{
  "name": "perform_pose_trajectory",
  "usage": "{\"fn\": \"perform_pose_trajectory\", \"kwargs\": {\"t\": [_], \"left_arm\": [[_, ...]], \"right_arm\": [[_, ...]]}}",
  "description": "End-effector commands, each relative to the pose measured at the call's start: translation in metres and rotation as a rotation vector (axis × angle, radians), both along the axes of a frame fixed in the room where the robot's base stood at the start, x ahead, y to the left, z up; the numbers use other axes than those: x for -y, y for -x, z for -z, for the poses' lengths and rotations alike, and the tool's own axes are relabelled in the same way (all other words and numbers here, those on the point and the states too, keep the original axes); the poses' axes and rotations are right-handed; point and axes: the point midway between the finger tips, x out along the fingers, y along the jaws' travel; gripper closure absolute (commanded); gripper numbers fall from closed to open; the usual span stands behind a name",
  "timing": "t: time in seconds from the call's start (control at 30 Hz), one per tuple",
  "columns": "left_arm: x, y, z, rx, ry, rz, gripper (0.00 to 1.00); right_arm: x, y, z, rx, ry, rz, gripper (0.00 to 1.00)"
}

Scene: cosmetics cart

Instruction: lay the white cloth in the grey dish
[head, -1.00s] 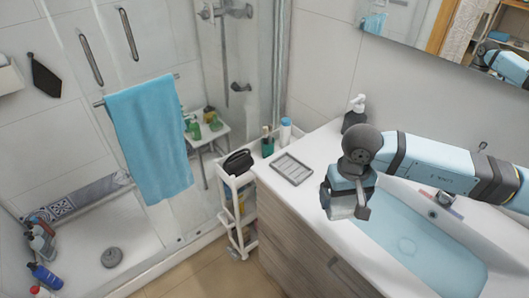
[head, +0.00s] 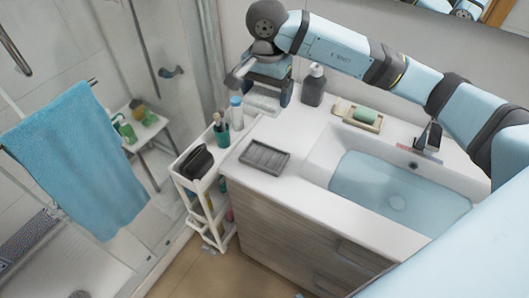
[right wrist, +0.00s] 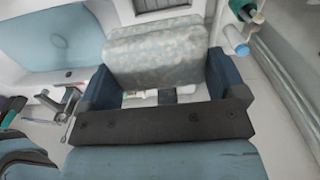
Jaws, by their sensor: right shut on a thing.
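The white cloth (head: 262,102) is a pale folded pad held in my right gripper (head: 264,88). In the right wrist view the cloth (right wrist: 157,55) shows a faint mottled pattern and sits between the two fingers of the right gripper (right wrist: 158,78). The grey dish (head: 264,158) is a shallow ribbed tray lying empty on the white counter. In the head view the gripper and cloth appear above and behind the dish, apart from it. In the right wrist view part of the dish (right wrist: 155,5) shows at the top edge, beyond the cloth. My left gripper is not in view.
A cup with a brush (head: 221,133) and a blue-white bottle (head: 236,112) stand left of the gripper. A dark soap dispenser (head: 313,86) and a tray with green soap (head: 362,116) are right. The blue basin (head: 400,185) lies right of the dish.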

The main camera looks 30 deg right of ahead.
Motion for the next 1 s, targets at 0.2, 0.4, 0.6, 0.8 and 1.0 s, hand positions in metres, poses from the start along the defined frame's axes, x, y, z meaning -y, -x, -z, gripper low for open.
{"fn": "perform_pose_trajectory", "kwargs": {"t": [0.2,0.4,0.6,0.8,1.0], "left_arm": [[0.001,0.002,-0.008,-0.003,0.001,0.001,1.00],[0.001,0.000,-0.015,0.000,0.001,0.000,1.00],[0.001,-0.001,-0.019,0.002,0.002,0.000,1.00],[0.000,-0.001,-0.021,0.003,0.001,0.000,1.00],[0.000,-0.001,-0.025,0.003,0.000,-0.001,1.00]], "right_arm": [[0.000,0.002,0.057,-0.006,-0.001,0.000,0.40],[0.000,0.002,0.109,-0.006,0.000,-0.001,0.40],[-0.001,0.001,0.139,-0.001,0.000,-0.003,0.40],[0.000,0.001,0.154,-0.003,-0.001,-0.003,0.40],[-0.001,0.001,0.182,-0.003,-0.001,-0.003,0.40]]}}
